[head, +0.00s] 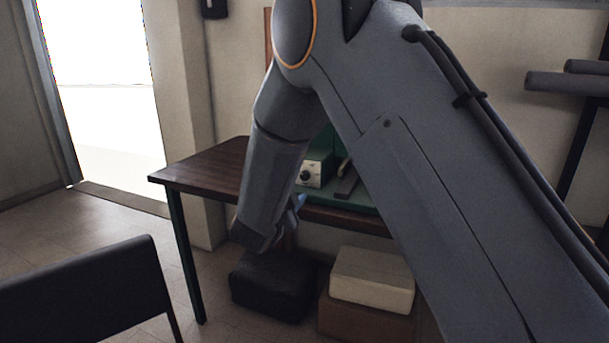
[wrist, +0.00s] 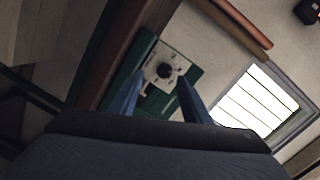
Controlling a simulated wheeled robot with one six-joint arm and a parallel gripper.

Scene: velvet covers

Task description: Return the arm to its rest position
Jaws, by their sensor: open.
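My arm fills the middle and right of the head view, bent at the elbow with its forearm hanging down in front of the table. My gripper shows in the wrist view (wrist: 158,98) as two blue fingers set apart with nothing between them. In the head view the gripper is mostly hidden behind my forearm. Beyond the fingers in the wrist view is a green device with a pale panel and a dark knob (wrist: 164,70). The same device (head: 312,172) stands on the table, partly hidden by my arm.
The dark wooden table (head: 205,168) stands behind my arm. Under it are a black bundle (head: 272,287) and a white box (head: 372,280) on a brown box (head: 365,319). A dark chair (head: 85,285) is at the lower left. Grey rolls (head: 565,84) jut out at the right. A bright doorway is at the left.

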